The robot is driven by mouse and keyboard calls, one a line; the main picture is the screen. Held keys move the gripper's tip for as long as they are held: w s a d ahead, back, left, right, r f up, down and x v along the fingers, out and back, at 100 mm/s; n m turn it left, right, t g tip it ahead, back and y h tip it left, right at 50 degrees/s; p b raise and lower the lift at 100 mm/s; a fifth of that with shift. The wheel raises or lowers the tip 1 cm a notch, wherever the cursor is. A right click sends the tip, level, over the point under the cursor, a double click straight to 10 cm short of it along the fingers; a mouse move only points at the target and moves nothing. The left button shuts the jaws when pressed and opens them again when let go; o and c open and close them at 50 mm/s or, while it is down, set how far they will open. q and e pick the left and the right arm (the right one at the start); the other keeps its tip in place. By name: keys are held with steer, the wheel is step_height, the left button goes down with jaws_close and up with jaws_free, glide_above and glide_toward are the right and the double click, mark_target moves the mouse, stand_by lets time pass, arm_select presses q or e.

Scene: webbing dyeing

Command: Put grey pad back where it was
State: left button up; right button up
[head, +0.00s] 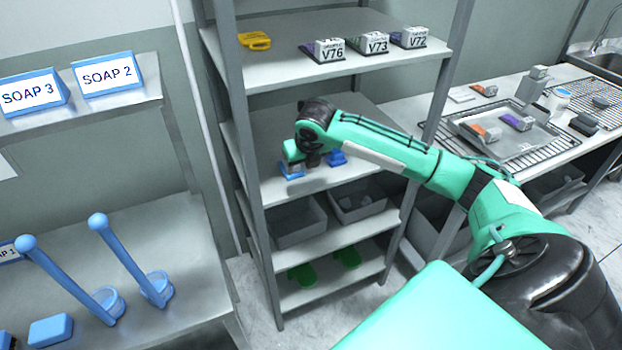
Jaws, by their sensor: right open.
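My right arm reaches across to the middle level of the shelf rack (300,120). My right gripper (313,163) is open, pointing down just above that shelf, between two small blue items (291,171) and (337,158). My wrist partly hides this spot, and I cannot make out a grey pad there. A dark grey flat piece (583,124) and a smaller grey piece (602,101) lie on the right counter; I cannot tell whether either is the grey pad. My left gripper is out of view.
Labelled blocks V76 (329,50), V73 (375,43) and V72 (413,38) and a yellow item (254,41) occupy the top shelf. Grey bins (300,222) and green items (302,275) are below. A metal tray (500,140) is on the counter. Blue soap tools (65,277) stand left.

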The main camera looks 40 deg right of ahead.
steer(key=shift+s+a+b, duration=0.1)
steer(key=shift+s+a, duration=0.1)
steer(key=shift+s, duration=0.65)
steer(key=shift+s+a+b, duration=0.1)
steer(key=shift+s+a, duration=0.1)
steer(key=shift+s, duration=0.65)
steer(key=shift+s+a+b, duration=0.1)
steer(key=shift+s+a, duration=0.1)
steer(key=shift+s, duration=0.65)
